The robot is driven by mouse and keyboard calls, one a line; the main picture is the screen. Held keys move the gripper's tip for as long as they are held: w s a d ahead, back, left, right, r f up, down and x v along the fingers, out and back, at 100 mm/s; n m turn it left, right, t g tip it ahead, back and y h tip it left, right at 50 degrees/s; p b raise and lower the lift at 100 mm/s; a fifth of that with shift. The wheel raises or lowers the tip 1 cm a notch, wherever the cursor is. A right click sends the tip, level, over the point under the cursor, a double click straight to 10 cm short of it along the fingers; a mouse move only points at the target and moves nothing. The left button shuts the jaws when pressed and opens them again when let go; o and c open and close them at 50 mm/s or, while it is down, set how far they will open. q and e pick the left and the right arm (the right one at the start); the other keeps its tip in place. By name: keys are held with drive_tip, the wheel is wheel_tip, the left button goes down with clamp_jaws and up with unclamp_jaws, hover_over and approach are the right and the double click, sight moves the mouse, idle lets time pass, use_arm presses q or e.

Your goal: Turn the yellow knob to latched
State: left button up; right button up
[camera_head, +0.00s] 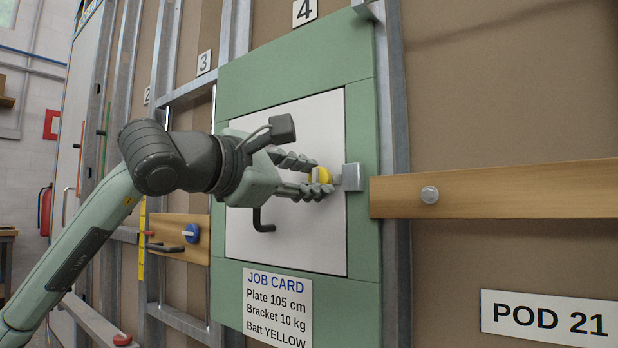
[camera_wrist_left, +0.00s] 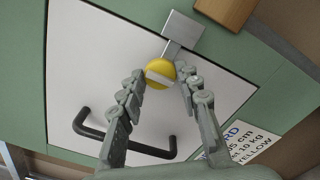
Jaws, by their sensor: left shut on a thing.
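The yellow knob (camera_head: 322,176) sits near the right edge of a white square door panel (camera_head: 270,240) in a green frame. In the left wrist view the knob (camera_wrist_left: 159,67) is a yellow disc with a pale bar across its face. A grey metal tongue runs from it to a grey block (camera_head: 352,177) on the green frame, also seen in the wrist view (camera_wrist_left: 183,31). My left gripper (camera_head: 317,180) is shut on the knob, one finger on each side, as the wrist view (camera_wrist_left: 161,74) shows. My right gripper is not in view.
A black handle (camera_head: 264,222) stands out from the panel below my gripper. A wooden rail (camera_head: 500,190) with a bolt lies to the right. A blue knob (camera_head: 191,233) on wood is at left. A job card (camera_head: 277,300) hangs below.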

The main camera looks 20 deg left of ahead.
use_arm(q)
drive_tip(key=o, duration=1.2)
drive_tip(key=shift+c, duration=0.2)
drive_tip(key=v, duration=1.2)
